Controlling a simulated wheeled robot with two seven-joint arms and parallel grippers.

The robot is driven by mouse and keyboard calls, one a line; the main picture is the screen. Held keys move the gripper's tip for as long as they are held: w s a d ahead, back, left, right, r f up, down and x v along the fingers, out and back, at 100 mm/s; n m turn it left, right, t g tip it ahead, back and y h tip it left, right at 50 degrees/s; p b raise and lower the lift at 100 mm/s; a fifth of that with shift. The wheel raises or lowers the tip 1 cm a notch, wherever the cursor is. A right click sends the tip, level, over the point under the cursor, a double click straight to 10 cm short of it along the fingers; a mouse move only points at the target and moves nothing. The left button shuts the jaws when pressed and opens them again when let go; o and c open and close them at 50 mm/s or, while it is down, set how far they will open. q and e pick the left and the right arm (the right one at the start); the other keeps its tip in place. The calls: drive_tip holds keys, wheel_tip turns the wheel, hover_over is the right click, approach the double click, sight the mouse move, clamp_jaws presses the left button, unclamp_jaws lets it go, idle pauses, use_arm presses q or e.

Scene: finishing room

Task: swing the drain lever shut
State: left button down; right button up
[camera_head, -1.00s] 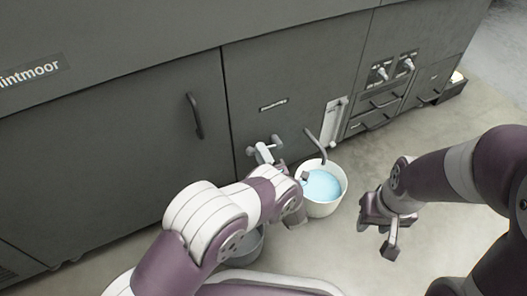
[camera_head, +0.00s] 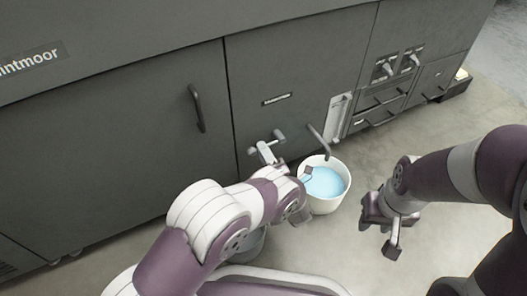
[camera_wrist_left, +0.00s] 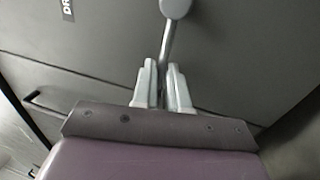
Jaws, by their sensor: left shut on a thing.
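The drain lever is a grey rod with a rounded end, on the front of the dark grey cabinet. In the left wrist view the lever (camera_wrist_left: 168,45) runs from its round end at the top edge down between my pale fingertips. My left gripper (camera_wrist_left: 165,88) is shut on it. In the head view the lever (camera_head: 279,137) shows below a small label. The left gripper's pale fingertips (camera_head: 264,153) show beside it; the rest is hidden behind my arm. My right gripper (camera_head: 380,232) is open and empty above the floor at the right.
A white bucket (camera_head: 337,200) with blue liquid stands under a grey spout (camera_head: 319,140), right of the lever. Another container (camera_head: 257,240) is partly hidden by my left arm. A door handle (camera_head: 196,108) sticks out at the left. The floor beyond my right gripper is clear.

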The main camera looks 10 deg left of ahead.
use_arm(q)
drive_tip(key=c, duration=1.1)
unclamp_jaws()
drive_tip(key=shift+c, duration=0.2)
drive_tip(key=p+v, duration=0.4)
drive_tip(key=v, duration=0.9)
drive_tip(key=shift+p, duration=0.3)
drive_tip(key=shift+w, duration=0.15)
